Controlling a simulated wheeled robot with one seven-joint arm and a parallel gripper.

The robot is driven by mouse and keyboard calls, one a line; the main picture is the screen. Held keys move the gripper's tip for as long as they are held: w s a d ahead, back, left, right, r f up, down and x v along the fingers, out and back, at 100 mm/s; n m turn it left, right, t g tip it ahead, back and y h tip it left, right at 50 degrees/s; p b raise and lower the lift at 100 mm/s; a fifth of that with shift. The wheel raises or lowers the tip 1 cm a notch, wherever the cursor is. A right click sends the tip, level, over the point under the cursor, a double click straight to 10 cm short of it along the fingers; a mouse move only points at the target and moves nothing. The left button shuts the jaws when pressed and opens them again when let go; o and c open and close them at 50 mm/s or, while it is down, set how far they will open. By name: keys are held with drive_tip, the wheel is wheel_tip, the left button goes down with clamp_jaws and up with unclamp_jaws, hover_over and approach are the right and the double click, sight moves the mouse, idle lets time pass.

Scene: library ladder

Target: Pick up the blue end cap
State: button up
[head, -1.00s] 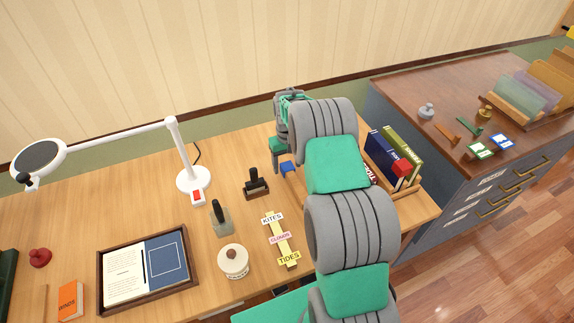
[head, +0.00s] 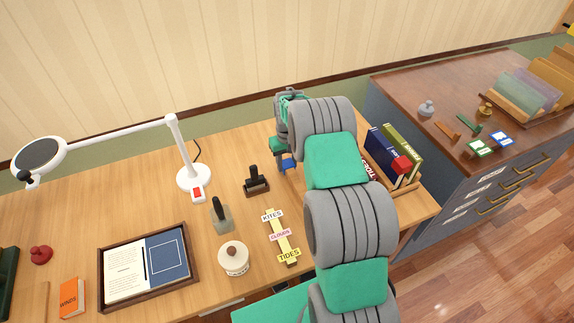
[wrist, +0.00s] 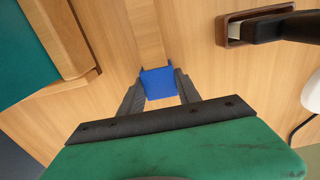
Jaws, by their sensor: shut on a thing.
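The blue end cap (wrist: 158,83) sits between the two dark fingers of my gripper (wrist: 160,90) in the wrist view, with a finger against each side. My gripper is shut on it. In the head view the blue end cap (head: 288,165) shows as a small blue patch below my gripper (head: 284,158), near the back of the desk. My arm hides part of the gripper there. I cannot tell how far the cap is above the desk top.
A dark-handled stamp (head: 256,181) stands left of my gripper; it also shows in the wrist view (wrist: 262,25). A wooden book rack (head: 408,188) with a blue book (head: 380,150) and a green book (head: 405,145) is to the right. A white lamp (head: 190,178) stands farther left.

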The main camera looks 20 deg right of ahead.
sight(287, 162)
drive_tip(key=shift+c, duration=0.8)
drive_tip(key=shift+r, duration=0.1)
wheel_tip(287, 162, up, 10)
drive_tip(key=shift+f+b, duration=0.1)
drive_tip(key=shift+b, duration=1.05)
